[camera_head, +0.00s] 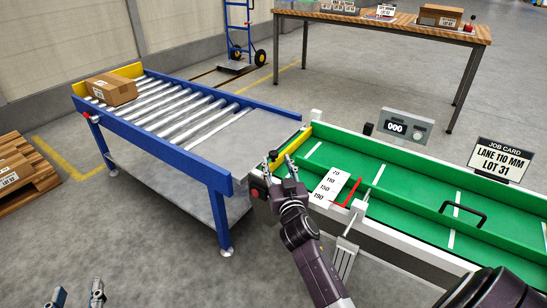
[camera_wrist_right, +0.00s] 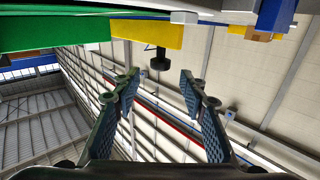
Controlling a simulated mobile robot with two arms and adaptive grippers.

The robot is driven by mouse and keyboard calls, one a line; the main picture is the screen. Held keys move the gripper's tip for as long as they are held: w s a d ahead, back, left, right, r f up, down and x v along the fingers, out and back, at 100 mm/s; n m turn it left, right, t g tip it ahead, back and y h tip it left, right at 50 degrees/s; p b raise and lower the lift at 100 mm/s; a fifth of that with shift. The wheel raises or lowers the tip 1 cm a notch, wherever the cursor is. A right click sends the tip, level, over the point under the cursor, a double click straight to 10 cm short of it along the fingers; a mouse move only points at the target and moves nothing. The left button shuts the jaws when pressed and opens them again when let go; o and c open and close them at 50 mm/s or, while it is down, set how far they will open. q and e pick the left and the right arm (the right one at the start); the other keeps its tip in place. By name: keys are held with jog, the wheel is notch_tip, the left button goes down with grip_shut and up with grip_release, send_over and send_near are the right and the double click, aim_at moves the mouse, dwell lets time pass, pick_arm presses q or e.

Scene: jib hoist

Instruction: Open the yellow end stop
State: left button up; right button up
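The yellow end stop (camera_head: 298,141) is a flat bar across the left end of the green lane (camera_head: 400,187). In the right wrist view the yellow bar (camera_wrist_right: 147,33) shows at the top with a black knob (camera_wrist_right: 160,61) on it. My right gripper (camera_head: 280,164) is beside the bar's near end. In its wrist view the two fingers (camera_wrist_right: 161,92) are spread with nothing between them, and the knob appears beyond the gap. My left gripper (camera_head: 78,297) shows only its two separated fingertips at the bottom left edge, empty and far from the lane.
A blue roller conveyor (camera_head: 185,148) with a carton (camera_head: 111,89) adjoins the lane's left end. A scale card (camera_head: 330,186), red pointer (camera_head: 348,194), black handle (camera_head: 463,212), counter box (camera_head: 405,126) and job card (camera_head: 501,160) are along the lane. A table (camera_head: 400,25) stands behind.

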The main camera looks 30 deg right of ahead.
aim_at(274, 155)
jog(key=b+x, duration=0.1)
jog(key=x, duration=0.4)
jog(key=shift+w+d, duration=0.1)
jog(key=shift+w, duration=0.15)
pick_arm(q)
notch_tip(274, 155, up, 7)
jog(key=t+h, duration=0.1)
jog(key=t, duration=0.2)
jog(key=shift+d+t, duration=0.3)
jog(key=shift+d, duration=0.15)
pick_arm(e)
jog(key=shift+w+d, duration=0.15)
jog(key=shift+w, duration=0.15)
pick_arm(q)
jog(key=shift+w, duration=0.1)
pick_arm(e)
grip_shut()
